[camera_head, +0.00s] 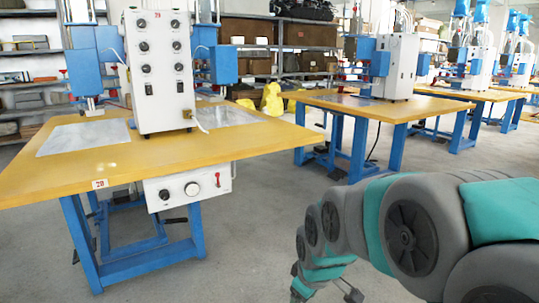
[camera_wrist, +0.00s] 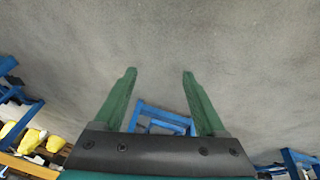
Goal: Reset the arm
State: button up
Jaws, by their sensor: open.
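My gripper (camera_wrist: 160,73) is open in the wrist view, its two green fingers apart with nothing between them. Bare grey floor lies beyond the fingertips. A blue metal frame (camera_wrist: 160,118) shows between the fingers, farther off. In the head view my grey and teal arm reaches in from the right and bends down toward the bottom edge. Its lower end is partly cut off there, so the fingers are hard to make out.
A yellow-topped table (camera_head: 110,165) with a white welding machine (camera_head: 160,75) stands at left. Another yellow-topped table (camera_head: 400,108) stands right of centre, with more machines behind. Shelves (camera_head: 35,60) line the back. Open grey floor (camera_head: 270,200) lies between the tables and my arm.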

jog(key=s+d+m+g, duration=0.2)
jog(key=s+d+m, duration=0.2)
jog(key=s, duration=0.8)
jog(key=s+d+m+g+h, duration=0.1)
jog(key=s+d+m+g, duration=0.2)
jog(key=s, duration=1)
jog(key=shift+s+d+f+m, duration=0.25)
jog(key=shift+d+f+m, duration=0.15)
jog(key=shift+m, duration=0.6)
jog(key=shift+a, duration=0.1)
